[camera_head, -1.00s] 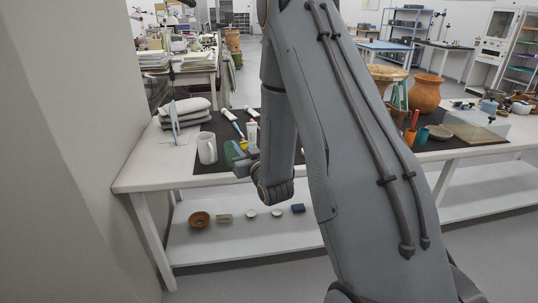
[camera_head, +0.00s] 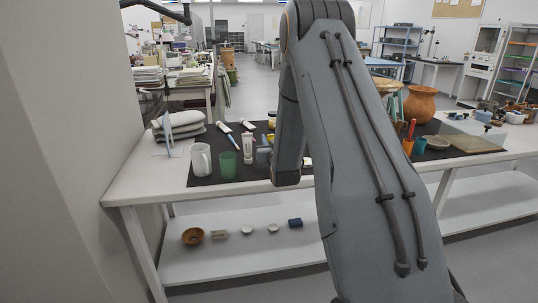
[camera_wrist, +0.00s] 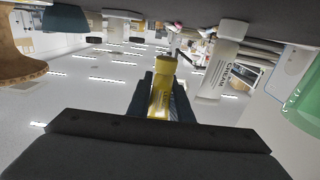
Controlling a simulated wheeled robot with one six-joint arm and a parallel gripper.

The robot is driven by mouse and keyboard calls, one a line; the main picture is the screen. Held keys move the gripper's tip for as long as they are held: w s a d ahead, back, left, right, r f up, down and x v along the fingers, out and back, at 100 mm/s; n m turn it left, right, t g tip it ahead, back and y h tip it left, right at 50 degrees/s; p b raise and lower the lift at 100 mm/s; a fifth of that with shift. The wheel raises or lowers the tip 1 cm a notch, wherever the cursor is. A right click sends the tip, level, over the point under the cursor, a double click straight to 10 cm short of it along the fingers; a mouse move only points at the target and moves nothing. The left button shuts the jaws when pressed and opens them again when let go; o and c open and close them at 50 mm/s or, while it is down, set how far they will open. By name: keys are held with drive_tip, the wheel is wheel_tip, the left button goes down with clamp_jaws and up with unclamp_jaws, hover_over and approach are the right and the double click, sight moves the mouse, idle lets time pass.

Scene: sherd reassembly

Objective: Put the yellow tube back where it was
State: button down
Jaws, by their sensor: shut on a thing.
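The yellow tube (camera_wrist: 162,90) shows in the wrist view between the two dark fingers of my gripper (camera_wrist: 162,98), which is shut on it. The wrist picture is upside down. In the head view my gripper (camera_head: 264,156) is above the black mat (camera_head: 214,181), just right of a standing white tube (camera_head: 248,148), partly hidden by my arm. The white tube also shows in the wrist view (camera_wrist: 222,74) with "CREAM" lettering, beside the yellow tube and apart from it. Whether the yellow tube touches the mat cannot be told.
An orange cup (camera_head: 408,146) and bowl (camera_head: 438,143) stand right of my arm.

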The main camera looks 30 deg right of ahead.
drive_tip(key=shift+f, duration=2.4)
drive_tip(key=shift+f, duration=0.2)
drive_tip(key=c, duration=1.6)
unclamp_jaws()
drive_tip(key=shift+r, duration=0.1)
